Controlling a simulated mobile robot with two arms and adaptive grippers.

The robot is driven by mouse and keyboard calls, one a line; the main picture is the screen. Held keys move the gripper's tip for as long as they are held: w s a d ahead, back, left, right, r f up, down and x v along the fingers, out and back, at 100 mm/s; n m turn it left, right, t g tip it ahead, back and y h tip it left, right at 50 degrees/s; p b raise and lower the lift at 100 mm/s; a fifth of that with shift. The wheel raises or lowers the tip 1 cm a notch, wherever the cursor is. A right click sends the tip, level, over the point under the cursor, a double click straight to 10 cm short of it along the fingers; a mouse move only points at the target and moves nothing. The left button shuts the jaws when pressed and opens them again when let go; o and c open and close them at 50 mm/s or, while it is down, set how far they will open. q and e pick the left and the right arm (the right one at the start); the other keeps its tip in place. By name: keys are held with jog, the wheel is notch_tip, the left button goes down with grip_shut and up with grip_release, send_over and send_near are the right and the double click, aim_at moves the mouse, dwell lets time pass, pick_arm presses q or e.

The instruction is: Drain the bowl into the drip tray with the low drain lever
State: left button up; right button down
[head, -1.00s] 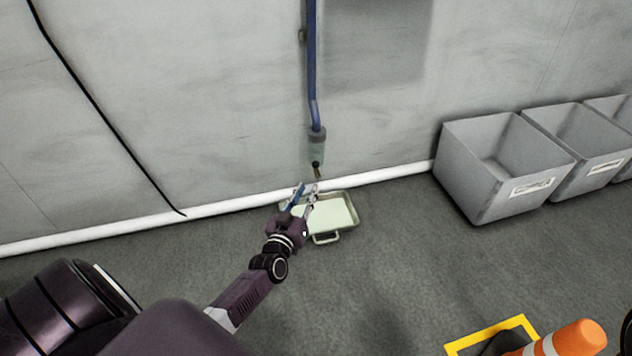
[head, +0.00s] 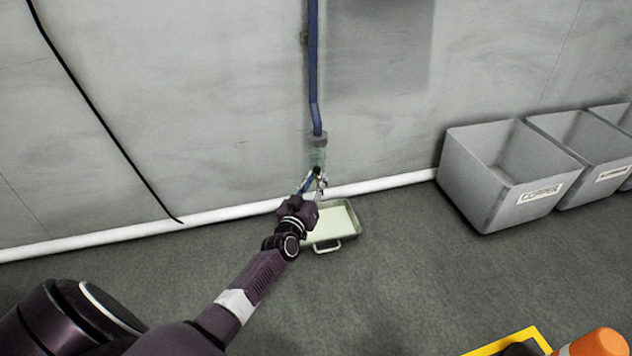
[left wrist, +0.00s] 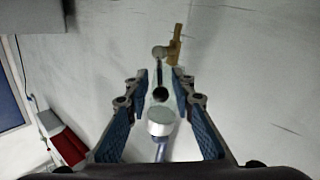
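The clear greenish bowl (head: 318,156) hangs on the wall below a grey collar and a blue pipe. The pale green drip tray (head: 346,226) lies on the floor beneath it, partly hidden by my left arm. My left gripper (head: 318,177) is just under the bowl, covering the drain lever there. In the left wrist view my left gripper (left wrist: 158,82) is open, its blue-padded fingers apart. A dark round knob (left wrist: 160,94) shows between the fingers, with a grey cylinder (left wrist: 161,120) nearer the camera and a brass fitting (left wrist: 174,46) beyond. I cannot tell whether the fingers touch anything. My right gripper is out of view.
Grey bins (head: 502,178), one labelled COPPER, stand along the wall at right. A blue pipe (head: 314,70) runs down the wall. The floor between is clear.

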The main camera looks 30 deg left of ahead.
pick_arm(q)
grip_shut()
jog(key=f+n+y+b, duration=0.1)
jog(key=n+y+b, duration=0.2)
jog(key=n, duration=0.3)
jog(key=f+n+t+y+b, duration=0.1)
jog(key=f+n+y+b, duration=0.1)
jog(key=n+b, duration=0.3)
jog(key=s+a+f+n+t+y+b, duration=0.1)
jog(key=n+y+b, duration=0.3)
jog(key=n+y, duration=0.1)
jog(key=shift+s+f+n, duration=0.1)
jog(key=shift+f+n, duration=0.05)
jog(key=shift+n, duration=0.75)
jog(key=shift+f+n+g+y, duration=0.2)
jog(key=shift+n+g+y, duration=0.1)
jog(key=shift+n+y, duration=0.65)
